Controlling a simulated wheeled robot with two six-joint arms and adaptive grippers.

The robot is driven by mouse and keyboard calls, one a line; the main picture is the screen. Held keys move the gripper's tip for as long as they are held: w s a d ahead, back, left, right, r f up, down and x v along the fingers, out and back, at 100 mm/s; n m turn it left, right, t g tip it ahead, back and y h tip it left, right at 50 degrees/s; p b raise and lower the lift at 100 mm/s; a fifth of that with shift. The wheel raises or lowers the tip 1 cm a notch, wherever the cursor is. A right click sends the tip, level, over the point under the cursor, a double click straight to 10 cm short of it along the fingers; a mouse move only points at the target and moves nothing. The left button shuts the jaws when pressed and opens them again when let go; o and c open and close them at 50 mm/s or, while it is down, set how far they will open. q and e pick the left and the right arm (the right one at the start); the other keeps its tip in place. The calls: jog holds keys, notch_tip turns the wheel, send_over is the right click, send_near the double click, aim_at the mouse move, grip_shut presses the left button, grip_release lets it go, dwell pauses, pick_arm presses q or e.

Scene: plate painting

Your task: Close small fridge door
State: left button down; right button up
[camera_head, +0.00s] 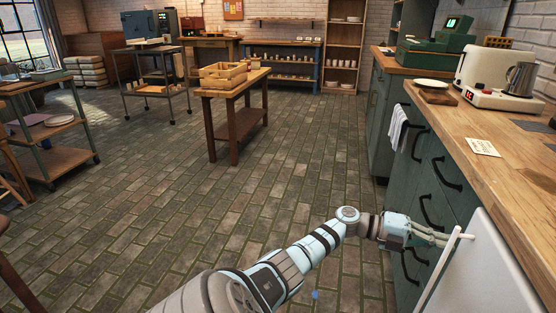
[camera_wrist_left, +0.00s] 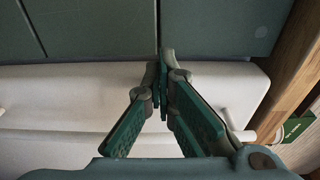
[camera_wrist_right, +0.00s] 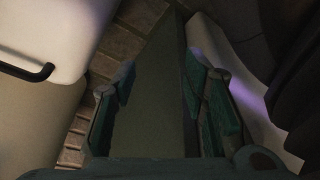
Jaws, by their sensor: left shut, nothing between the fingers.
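The small white fridge's door (camera_head: 488,272) is at the lower right of the head view, beside the green cabinets and under the worktop. A pale bar (camera_head: 440,268) runs along its left side. How far the door stands open is hard to tell. My left gripper (camera_head: 440,238) is at the bar's upper end; contact is unclear. In the left wrist view, its fingers (camera_wrist_left: 166,62) are together and empty, over a white surface, probably the door (camera_wrist_left: 80,90). My right gripper (camera_wrist_right: 158,80) shows only in its wrist view, fingers apart, nothing between them.
Green drawers (camera_head: 432,195) with black handles adjoin the door. A white body with a black handle (camera_wrist_right: 28,68) is close left of the right gripper. The brick floor (camera_head: 200,200) is largely free.

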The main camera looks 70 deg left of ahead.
jog(key=shift+s, duration=0.3)
jog(key=shift+w, duration=0.1)
jog(key=shift+w, duration=0.3)
